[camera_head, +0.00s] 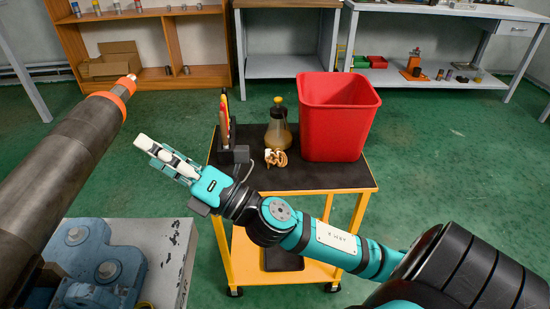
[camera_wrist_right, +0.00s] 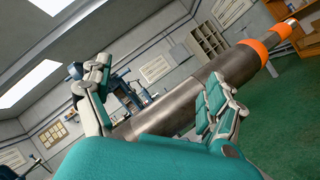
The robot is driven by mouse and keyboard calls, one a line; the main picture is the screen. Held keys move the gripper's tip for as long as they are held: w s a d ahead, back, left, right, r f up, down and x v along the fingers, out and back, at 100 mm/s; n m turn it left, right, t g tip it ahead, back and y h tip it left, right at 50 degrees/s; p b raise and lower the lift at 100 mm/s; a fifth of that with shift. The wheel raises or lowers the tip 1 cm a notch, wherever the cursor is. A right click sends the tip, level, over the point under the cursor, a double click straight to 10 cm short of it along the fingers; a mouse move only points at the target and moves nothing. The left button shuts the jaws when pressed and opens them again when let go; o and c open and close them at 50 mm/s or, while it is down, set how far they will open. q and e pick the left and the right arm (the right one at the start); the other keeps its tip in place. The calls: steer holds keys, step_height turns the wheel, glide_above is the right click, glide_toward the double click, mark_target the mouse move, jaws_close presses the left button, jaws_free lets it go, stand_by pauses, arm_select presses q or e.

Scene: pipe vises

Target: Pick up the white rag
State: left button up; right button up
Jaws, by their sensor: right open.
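A small crumpled white and tan item (camera_head: 276,157), possibly the rag, lies on the black top of the yellow cart (camera_head: 325,178), in front of an oil bottle. It is too small to identify surely. My right gripper (camera_head: 150,150) is left of the cart, apart from that item, with its fingers pointing up and left toward the large pipe. In the right wrist view my right gripper (camera_wrist_right: 155,92) is open, with its fingers spread and nothing held. A pipe shows beyond them. The crumpled item is not seen there. My left gripper is out of view.
A red bin (camera_head: 338,125), an amber bottle (camera_head: 278,128) and a black tool holder (camera_head: 228,145) stand on the cart. A large steel pipe (camera_head: 70,150) with an orange end slants in at left, above a blue vise (camera_head: 95,270). Green floor lies open at right.

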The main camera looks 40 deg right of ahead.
steer(key=s+a+r+n+g+y, duration=0.2)
steer(key=a+n+g+y, duration=0.3)
steer(key=n, duration=0.6)
steer(key=n+g+h, duration=1)
steer(key=n+h, duration=1)
steer(key=n, duration=0.1)
glide_toward(276, 155)
steer(key=b+x, duration=0.2)
steer(key=x, duration=0.1)
steer(key=shift+s+d+f, duration=0.1)
steer(key=shift+d+f, duration=0.05)
steer(key=shift+d, duration=0.05)
steer(key=x, duration=0.5)
steer(key=shift+a+f+b, duration=0.15)
steer(key=shift+f+b, duration=0.05)
steer(key=shift+b, duration=0.2)
steer(key=shift+w+d+f, duration=0.25)
steer(key=shift+w+f, duration=0.1)
steer(key=shift+w, duration=0.1)
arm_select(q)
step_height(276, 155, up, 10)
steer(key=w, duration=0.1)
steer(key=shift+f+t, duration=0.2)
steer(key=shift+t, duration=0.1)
